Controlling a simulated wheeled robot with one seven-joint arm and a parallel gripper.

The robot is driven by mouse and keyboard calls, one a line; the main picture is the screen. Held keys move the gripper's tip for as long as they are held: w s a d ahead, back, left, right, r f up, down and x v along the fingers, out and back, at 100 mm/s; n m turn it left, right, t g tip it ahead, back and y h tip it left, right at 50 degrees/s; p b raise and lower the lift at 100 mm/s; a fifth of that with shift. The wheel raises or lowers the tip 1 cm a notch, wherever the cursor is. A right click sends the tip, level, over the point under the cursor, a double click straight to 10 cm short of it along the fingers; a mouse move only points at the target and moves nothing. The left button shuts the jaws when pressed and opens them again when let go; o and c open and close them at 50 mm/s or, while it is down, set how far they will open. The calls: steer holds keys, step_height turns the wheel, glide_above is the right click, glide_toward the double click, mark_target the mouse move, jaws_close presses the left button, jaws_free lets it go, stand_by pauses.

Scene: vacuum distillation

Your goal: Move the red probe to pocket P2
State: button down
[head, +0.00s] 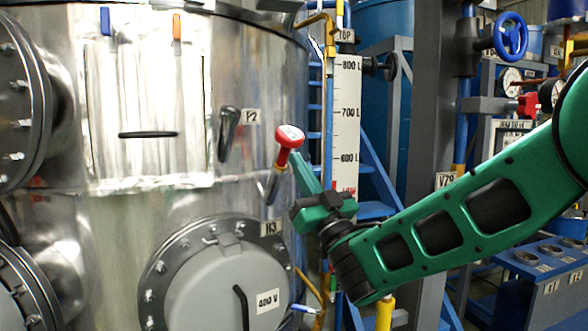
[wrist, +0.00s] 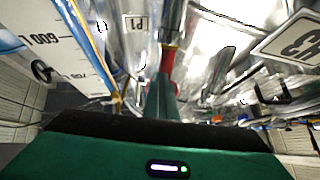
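The red probe (head: 286,146) has a round red head with a pale top and a red neck. My gripper (head: 297,162) is at the neck, with its fingers appearing closed on it; the red neck also shows at the fingertips in the wrist view (wrist: 168,62). A short slanted metal sleeve (head: 272,188) lies directly below the probe; I cannot tell whether the stem is inside it. A P1 label (wrist: 135,24) shows in the wrist view. Pocket P2 (head: 228,133) is a dark slanted tube on the vessel wall, left of the probe, beside its P2 label (head: 252,116).
The large steel vessel (head: 60,200) fills the left side, with a round 400 V hatch (head: 215,285) below the pockets. A litre scale (head: 346,120) stands behind the gripper. A blue rack (head: 545,262) is at lower right. The wall between the probe and P2 looks clear.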

steer(key=shift+s+d+f, duration=0.25)
steer(key=shift+s+d, duration=0.2)
steer(key=shift+s, duration=0.4)
steer(key=shift+s+d+f, duration=0.25)
steer(key=shift+s+d, duration=0.2)
steer(key=shift+s, duration=0.35)
steer(key=c, duration=2)
jaws_free()
steer(key=shift+c, duration=0.2)
